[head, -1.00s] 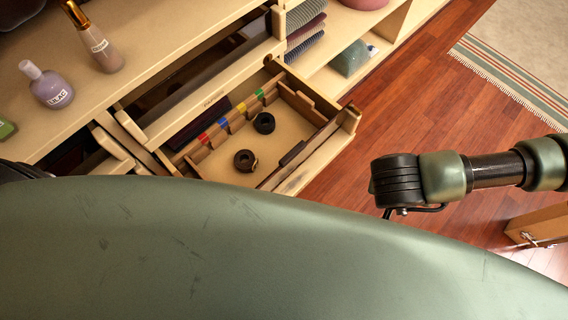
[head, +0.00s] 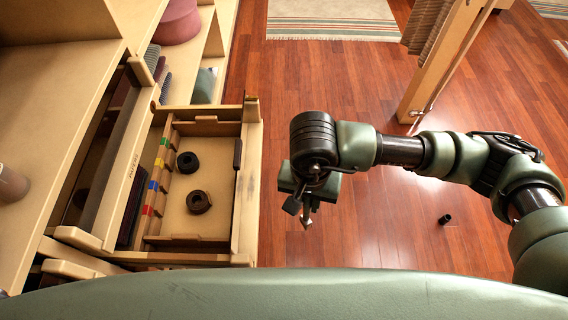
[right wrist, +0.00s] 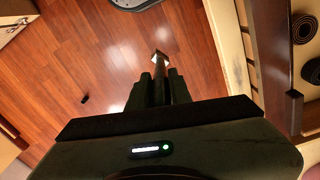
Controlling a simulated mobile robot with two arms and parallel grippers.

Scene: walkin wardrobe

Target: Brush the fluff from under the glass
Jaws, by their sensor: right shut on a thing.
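My right gripper (head: 308,197) hangs over the floor, to the right of the open drawer (head: 250,190), and points down. It is shut on a thin tool with a pale pointed tip (head: 307,222). In the right wrist view the tool (right wrist: 177,84) sticks out past the fingers, and its tip lies over bare floor. I cannot tell for certain that it is a brush. I cannot make out any fluff or clearly identify the glass. My left gripper is not in view.
The open drawer holds two dark rolled coils (head: 188,162) (head: 198,201) and a divider with coloured tabs (head: 158,170). A small black object (head: 445,219) lies on the wooden floor. A wooden post (head: 440,65) stands at the upper right. A striped rug (head: 330,20) lies at the back.

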